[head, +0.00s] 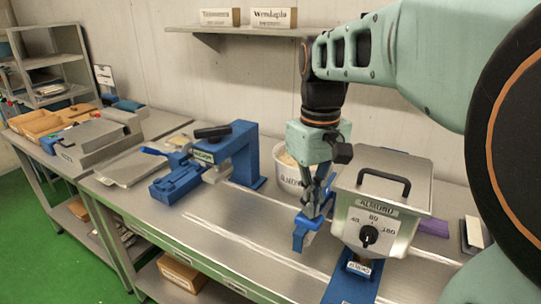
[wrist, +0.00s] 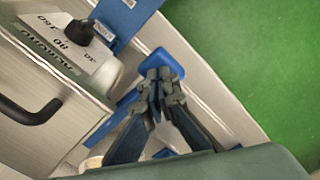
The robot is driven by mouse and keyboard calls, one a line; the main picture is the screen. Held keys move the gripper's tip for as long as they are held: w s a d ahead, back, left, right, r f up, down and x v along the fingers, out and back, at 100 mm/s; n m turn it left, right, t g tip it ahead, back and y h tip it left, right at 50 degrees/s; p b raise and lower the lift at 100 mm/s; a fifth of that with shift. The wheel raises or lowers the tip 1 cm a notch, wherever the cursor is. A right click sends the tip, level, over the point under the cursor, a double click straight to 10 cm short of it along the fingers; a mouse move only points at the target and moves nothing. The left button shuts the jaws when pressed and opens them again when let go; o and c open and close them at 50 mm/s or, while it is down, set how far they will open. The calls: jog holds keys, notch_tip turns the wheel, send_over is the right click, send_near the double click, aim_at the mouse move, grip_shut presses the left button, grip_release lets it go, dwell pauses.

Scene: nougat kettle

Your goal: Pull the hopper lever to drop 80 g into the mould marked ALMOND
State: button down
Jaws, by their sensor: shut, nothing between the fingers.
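The grey hopper (head: 385,190) stands at the right of the bench, with a black top handle and a dial marked 80 at the top. Its front label seems to read ALMOND. The black dial knob (head: 369,235) also shows in the wrist view (wrist: 79,32); its setting is unclear. A blue paddle (head: 304,232), which looks like the lever, sticks out at the hopper's left. My gripper (head: 312,212) is shut and empty, with its tips over this paddle (wrist: 166,60); contact cannot be told. A blue mould or base (head: 350,285) with a small label lies below the hopper's front.
A blue press-like device (head: 240,155) stands left on the bench. A white tub (head: 290,175) is behind my gripper. A purple item (head: 433,228) lies right of the hopper. The bench front between the device and the paddle is clear. A wall shelf (head: 240,30) holds two boxes.

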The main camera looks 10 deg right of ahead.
aim_at(310, 221)
jog(key=shift+f+b, duration=1.2)
jog(key=shift+f, duration=1.15)
jog(key=shift+r, duration=0.1)
notch_tip(310, 221, up, 10)
jog(key=p, duration=0.8)
jog(key=shift+p, duration=0.4)
